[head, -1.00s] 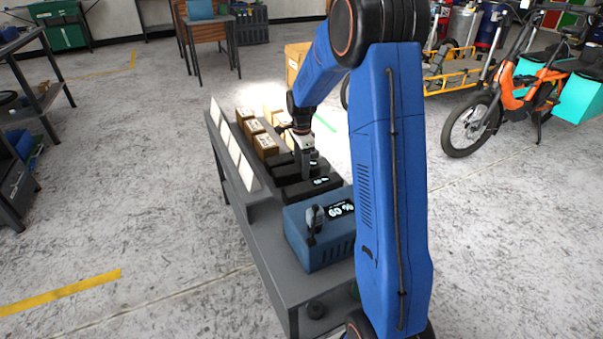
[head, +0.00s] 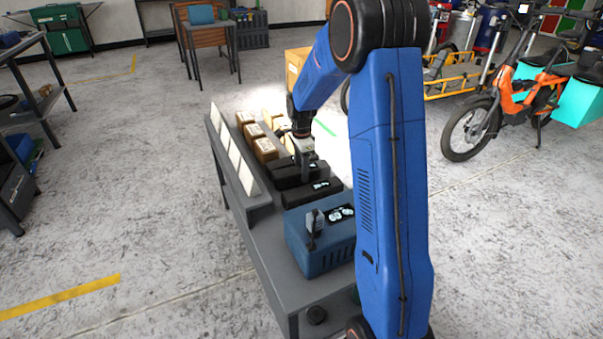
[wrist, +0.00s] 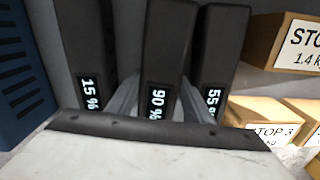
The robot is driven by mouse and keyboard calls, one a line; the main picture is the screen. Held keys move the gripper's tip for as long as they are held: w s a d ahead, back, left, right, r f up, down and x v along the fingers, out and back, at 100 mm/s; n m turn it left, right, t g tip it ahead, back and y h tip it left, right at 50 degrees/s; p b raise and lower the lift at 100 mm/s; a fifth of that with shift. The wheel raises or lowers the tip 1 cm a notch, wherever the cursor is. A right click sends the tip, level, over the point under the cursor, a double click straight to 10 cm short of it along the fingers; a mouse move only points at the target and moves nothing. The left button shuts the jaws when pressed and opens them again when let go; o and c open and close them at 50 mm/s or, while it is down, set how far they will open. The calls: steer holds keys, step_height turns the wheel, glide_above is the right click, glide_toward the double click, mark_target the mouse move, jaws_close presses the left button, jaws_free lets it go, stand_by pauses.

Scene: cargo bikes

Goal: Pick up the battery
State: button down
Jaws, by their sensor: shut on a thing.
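Three black batteries stand side by side in the wrist view, with displays reading 15 % (wrist: 85,50), 90 % (wrist: 166,45) and 55 % (wrist: 222,45). My gripper (wrist: 163,100) has its two grey fingers on either side of the 90 % battery and is shut on it. The 90 % battery looks slightly nearer the camera than its neighbours. In the head view my gripper (head: 304,166) is over the black batteries (head: 308,193) on the grey bench; its fingertips are small and partly hidden there.
A blue box (head: 318,250) with a handle and display stands on the grey bench (head: 265,262) in front of the batteries. Brown labelled boxes (head: 264,149) stand behind them, and white cards (head: 232,158) line the left edge. An orange cargo bike (head: 515,95) is at right.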

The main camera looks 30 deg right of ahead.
step_height(320, 180, up, 9)
steer(key=shift+r, duration=0.1)
stand_by(0.4)
